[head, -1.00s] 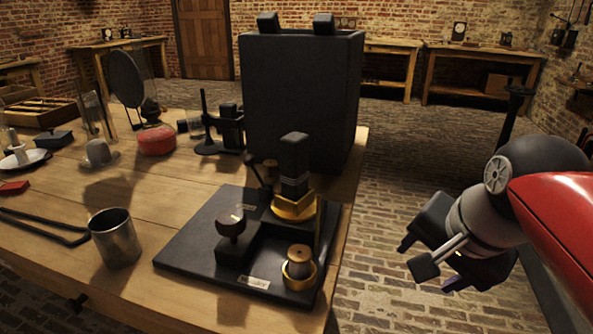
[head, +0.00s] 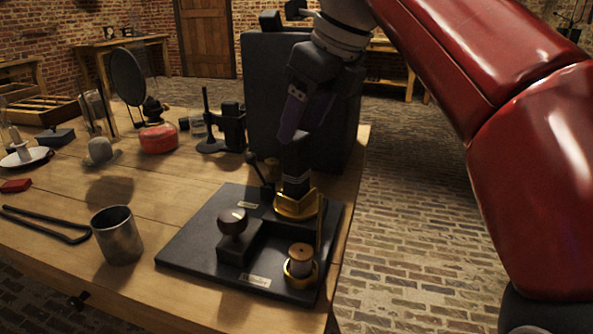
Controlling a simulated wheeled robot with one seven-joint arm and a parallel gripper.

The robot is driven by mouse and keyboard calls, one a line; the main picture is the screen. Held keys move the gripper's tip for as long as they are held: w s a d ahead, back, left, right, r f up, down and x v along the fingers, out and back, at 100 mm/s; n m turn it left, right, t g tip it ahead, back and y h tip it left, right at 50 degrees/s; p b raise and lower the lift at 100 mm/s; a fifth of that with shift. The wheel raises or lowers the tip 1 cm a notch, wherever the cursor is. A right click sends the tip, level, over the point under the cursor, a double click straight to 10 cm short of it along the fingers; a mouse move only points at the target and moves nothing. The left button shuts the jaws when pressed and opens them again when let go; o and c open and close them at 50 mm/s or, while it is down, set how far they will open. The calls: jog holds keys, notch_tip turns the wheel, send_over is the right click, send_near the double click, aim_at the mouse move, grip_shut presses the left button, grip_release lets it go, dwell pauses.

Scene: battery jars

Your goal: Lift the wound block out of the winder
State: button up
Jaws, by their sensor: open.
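The winder is a black base plate (head: 190,253) near the table's right edge, with a dark knob (head: 232,221) and small label plates. A tall dark block (head: 296,160) stands upright in a brass hexagonal seat (head: 297,206) at its back right. A small copper-toned spool (head: 301,258) sits in a brass cup at the front right. I cannot tell any winding on the dark block. My gripper (head: 303,128) is open and empty, fingers pointing down, in line with the block's top. The contact or gap between them is unclear.
A large black box (head: 262,90) stands right behind the winder and my gripper. A red round vessel (head: 157,139) and a black stand (head: 232,128) are farther back.

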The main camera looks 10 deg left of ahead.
aim_at(293, 151)
jog(key=b+x, duration=0.2)
jog(key=x, duration=0.5)
jog(key=shift+d, duration=0.1)
jog(key=shift+r, duration=0.1)
jog(key=c, duration=1.2)
